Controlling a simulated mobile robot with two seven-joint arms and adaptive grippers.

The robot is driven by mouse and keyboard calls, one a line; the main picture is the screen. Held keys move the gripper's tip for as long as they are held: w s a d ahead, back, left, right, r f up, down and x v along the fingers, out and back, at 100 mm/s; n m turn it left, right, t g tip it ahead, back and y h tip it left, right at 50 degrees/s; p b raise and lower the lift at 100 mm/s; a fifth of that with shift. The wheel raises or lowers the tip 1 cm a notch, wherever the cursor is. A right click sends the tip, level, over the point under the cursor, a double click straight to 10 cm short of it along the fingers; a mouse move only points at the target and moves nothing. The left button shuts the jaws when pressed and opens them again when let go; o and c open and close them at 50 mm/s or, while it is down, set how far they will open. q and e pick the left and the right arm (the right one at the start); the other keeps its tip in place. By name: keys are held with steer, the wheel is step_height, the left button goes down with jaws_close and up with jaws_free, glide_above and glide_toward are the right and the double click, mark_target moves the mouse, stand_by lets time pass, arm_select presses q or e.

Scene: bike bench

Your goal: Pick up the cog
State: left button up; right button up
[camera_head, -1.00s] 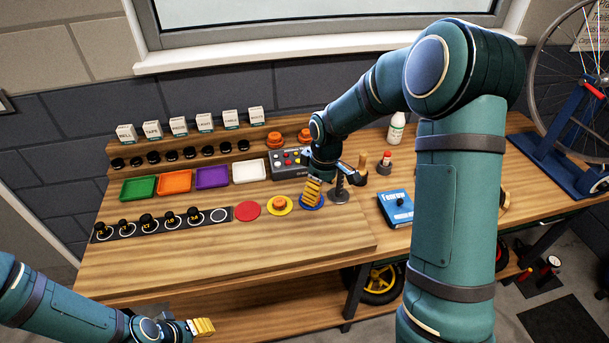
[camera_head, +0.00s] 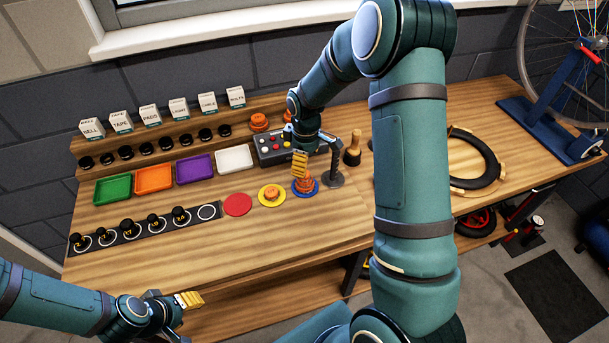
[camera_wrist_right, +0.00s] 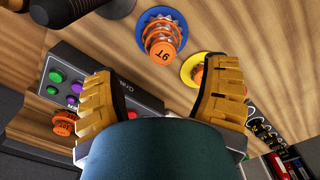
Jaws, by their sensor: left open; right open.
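Several orange cogs are in view. A stepped orange cog (camera_head: 305,184) with dark marking sits on a blue disc (camera_head: 316,193); in the right wrist view it (camera_wrist_right: 162,42) is beyond the fingertips. A smaller orange cog (camera_head: 271,191) sits on a yellow disc (camera_head: 261,199), and another (camera_head: 258,121) is on the back shelf by the control box. My right gripper (camera_head: 300,165) is open and empty, just behind and above the blue-disc cog; its two yellow fingers are spread in the wrist view (camera_wrist_right: 162,85). My left gripper (camera_head: 190,299) is open and empty at the bench's front edge.
A dark lever stand (camera_head: 335,172) is right beside the blue disc. The control box (camera_head: 275,149) lies behind. A red disc (camera_head: 237,205) is bare. Coloured trays (camera_head: 196,168) and black knobs are at left. My right arm hides part of the bench's right side.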

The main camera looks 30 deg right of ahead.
steer(key=shift+a+f, duration=0.2)
steer(key=shift+f, duration=2.5)
steer(key=c, duration=1.1)
